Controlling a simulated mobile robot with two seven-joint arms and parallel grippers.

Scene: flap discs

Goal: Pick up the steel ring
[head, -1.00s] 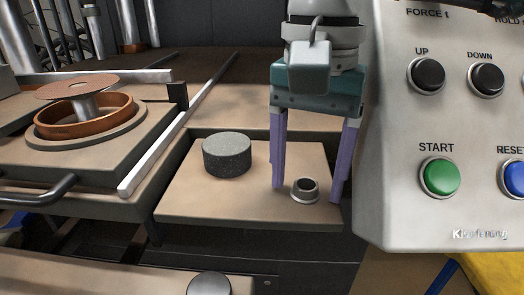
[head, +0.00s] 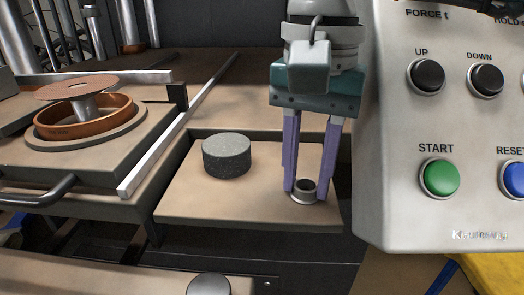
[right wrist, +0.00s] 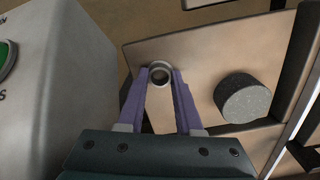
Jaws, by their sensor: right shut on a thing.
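The steel ring (head: 304,196) is a small flanged metal ring near the front right of the tan tray (head: 190,205). It also shows in the right wrist view (right wrist: 160,83), standing on the tray. My right gripper (head: 305,186) points down with its purple fingers shut on the ring, one on each side. In the right wrist view the fingertips (right wrist: 160,68) touch the ring's sides. I cannot see clear space under the ring. My left gripper is in neither view.
A dark grey cylinder (head: 227,156) stands left of the ring on the same tray. A control box (head: 450,215) with buttons is close on the right. At the left are a copper-coloured ring (head: 84,122) and a metal bar (head: 165,145).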

